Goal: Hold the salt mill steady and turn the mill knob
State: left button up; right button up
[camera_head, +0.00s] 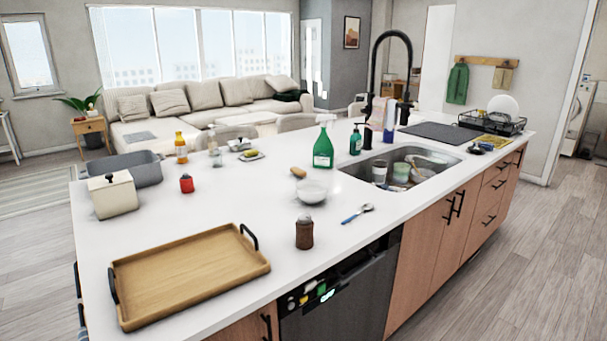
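A short dark brown cylinder with a narrower top, which looks like the salt mill (304,234), stands upright on the white island counter near its front edge. It is to the right of the wooden tray. Its top, where the mill knob (305,219) would be, is small and its details cannot be made out. Nothing touches the mill. Neither of my grippers shows in the head view.
A wooden tray (190,272) with black handles lies left of the mill. A red item (186,183), a cream box (113,194) and the sink (447,158) are farther off. Bare counter surrounds the mill.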

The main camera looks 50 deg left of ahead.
aim_at(304, 218)
jog(key=i+l+u, duration=0.1)
jog(key=i+u, duration=0.15)
jog(key=u, duration=0.2)
jog(key=i+l+u, duration=0.15)
jog(key=u, duration=0.25)
jog(key=i+l+u, duration=0.25)
jog(key=u, duration=0.2)
jog(key=i+l+u, duration=0.2)
jog(key=u, duration=0.25)
jog(key=l+u, duration=0.4)
jog(key=i, duration=0.05)
